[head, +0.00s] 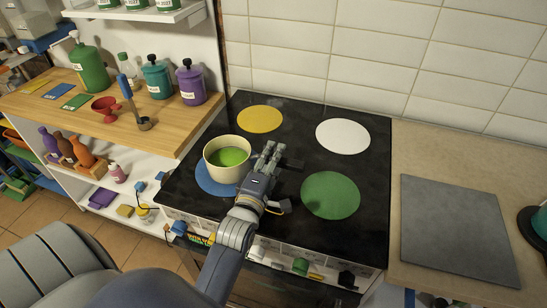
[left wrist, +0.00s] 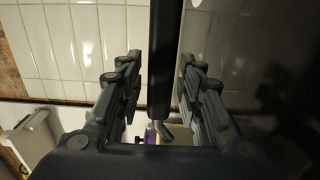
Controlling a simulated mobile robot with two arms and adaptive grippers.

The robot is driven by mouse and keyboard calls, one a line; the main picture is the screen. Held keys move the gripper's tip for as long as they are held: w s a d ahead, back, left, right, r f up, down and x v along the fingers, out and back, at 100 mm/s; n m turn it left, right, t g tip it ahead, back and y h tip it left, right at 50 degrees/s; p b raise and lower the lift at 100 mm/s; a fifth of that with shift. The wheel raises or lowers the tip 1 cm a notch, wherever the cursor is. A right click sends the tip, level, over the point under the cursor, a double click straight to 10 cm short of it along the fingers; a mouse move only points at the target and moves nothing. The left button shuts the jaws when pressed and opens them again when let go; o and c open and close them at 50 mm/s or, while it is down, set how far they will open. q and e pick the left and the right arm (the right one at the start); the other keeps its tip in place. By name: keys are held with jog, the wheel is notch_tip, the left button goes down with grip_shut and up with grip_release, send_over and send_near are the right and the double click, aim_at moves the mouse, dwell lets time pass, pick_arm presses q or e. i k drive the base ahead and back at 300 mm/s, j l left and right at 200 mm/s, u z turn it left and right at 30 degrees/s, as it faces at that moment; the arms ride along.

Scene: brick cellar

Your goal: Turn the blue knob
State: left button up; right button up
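The blue knob (head: 178,228) is at the left end of the row on the stove's front panel. A green knob (head: 300,265) and a black knob (head: 346,278) sit further right; a yellow one beside the blue is hard to make out. My left gripper (head: 273,155) is above the black stove top, just right of the cream pot, up and to the right of the blue knob. My right gripper is out of view.
A cream pot (head: 213,165) with green contents stands on the blue burner disc (head: 210,184). Yellow, white and green discs mark the other burners. A wooden shelf (head: 60,103) with bottles, canisters and a ladle is at left. A grey board (head: 455,232) lies on the right counter.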

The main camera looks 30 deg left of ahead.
aim_at(179, 227)
jog(key=k+l, duration=0.1)
jog(key=k, duration=0.35)
jog(key=k+l, duration=0.15)
jog(key=k, duration=0.35)
